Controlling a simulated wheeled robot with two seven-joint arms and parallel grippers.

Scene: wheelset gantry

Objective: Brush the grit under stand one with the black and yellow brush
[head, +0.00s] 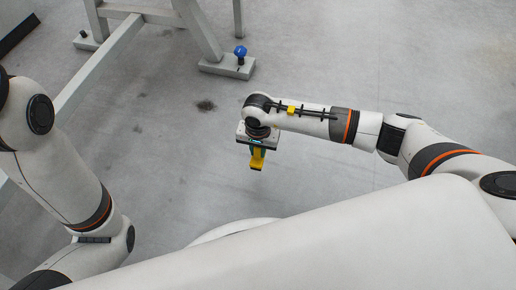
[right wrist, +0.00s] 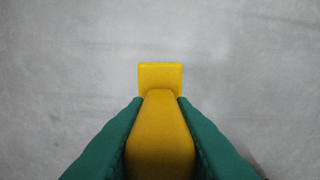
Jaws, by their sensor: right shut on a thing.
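My right gripper (head: 257,147) is shut on a yellow handle (head: 257,160), held above the bare floor. In the right wrist view its green fingers (right wrist: 160,135) press on both sides of the yellow handle (right wrist: 160,125), which ends in a wider yellow block. I take this for the brush; no black part or bristles can be made out. A dark patch (head: 206,105) lies on the floor, left of and beyond the gripper; whether it is grit or a stain I cannot tell. My left arm shows at the left, its gripper out of view.
A light grey frame stand (head: 110,62) rises at the upper left; I see no number on it. One of its feet (head: 222,67) carries a blue knob (head: 240,51). The floor (head: 340,60) to the right of the stand is clear.

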